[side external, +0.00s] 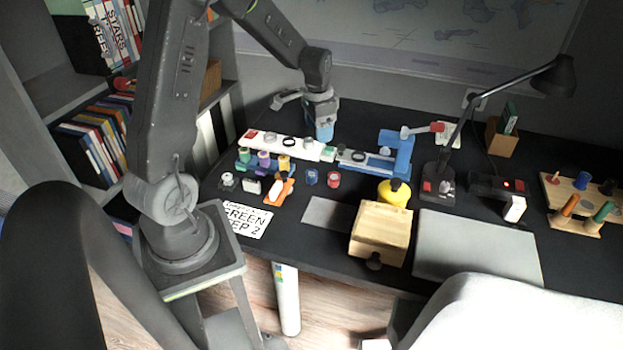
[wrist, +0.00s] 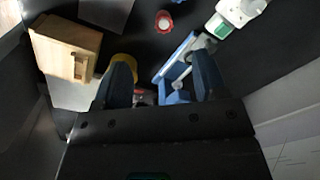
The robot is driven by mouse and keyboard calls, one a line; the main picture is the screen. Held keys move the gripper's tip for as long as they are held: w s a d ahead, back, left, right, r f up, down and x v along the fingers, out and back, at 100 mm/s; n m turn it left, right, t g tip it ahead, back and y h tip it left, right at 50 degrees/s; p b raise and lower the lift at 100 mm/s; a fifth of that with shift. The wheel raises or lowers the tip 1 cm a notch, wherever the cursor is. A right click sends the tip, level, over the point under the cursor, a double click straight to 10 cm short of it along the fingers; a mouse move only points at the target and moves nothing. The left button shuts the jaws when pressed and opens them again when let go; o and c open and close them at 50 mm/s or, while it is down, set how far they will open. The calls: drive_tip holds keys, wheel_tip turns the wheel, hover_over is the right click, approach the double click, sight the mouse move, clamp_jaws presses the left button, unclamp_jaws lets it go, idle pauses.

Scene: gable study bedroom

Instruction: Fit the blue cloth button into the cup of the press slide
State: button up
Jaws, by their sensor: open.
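My gripper (side external: 324,133) is open and points down above the back of the desk, near the left end of the blue press (side external: 398,148). In the wrist view my gripper (wrist: 164,72) has its two dark fingers spread, with nothing held between them. The press's blue rail (wrist: 176,62) shows below and between them. In the side view, a dark ring-shaped cup (side external: 359,155) sits on the slide. A small blue piece (side external: 312,176), which looks like the blue button, stands on the desk in front; it is too small to make out its cloth.
A red piece (side external: 333,179) stands right of the blue one. A white rail (side external: 285,146) and coloured spools (side external: 264,160) lie left. A wooden box (side external: 380,230), yellow piece (side external: 394,193) and lamp (side external: 446,180) stand right. The grey mat (side external: 478,245) is bare.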

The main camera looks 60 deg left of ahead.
hover_over(312, 175)
wheel_tip(312, 175, down, 5)
drive_tip(key=shift+g, duration=0.3)
drive_tip(key=f, duration=0.8)
drive_tip(key=shift+s+d, duration=0.15)
drive_tip(key=shift+s, duration=0.1)
drive_tip(key=shift+w+a+f, duration=0.1)
drive_tip(key=shift+w+f, duration=0.05)
drive_tip(key=shift+f, duration=1.35)
drive_tip(key=shift+w+a+f, duration=0.1)
drive_tip(key=shift+f, duration=1.35)
drive_tip(key=c, duration=1.1)
drive_tip(key=shift+o, duration=0.2)
drive_tip(key=shift+r, duration=0.15)
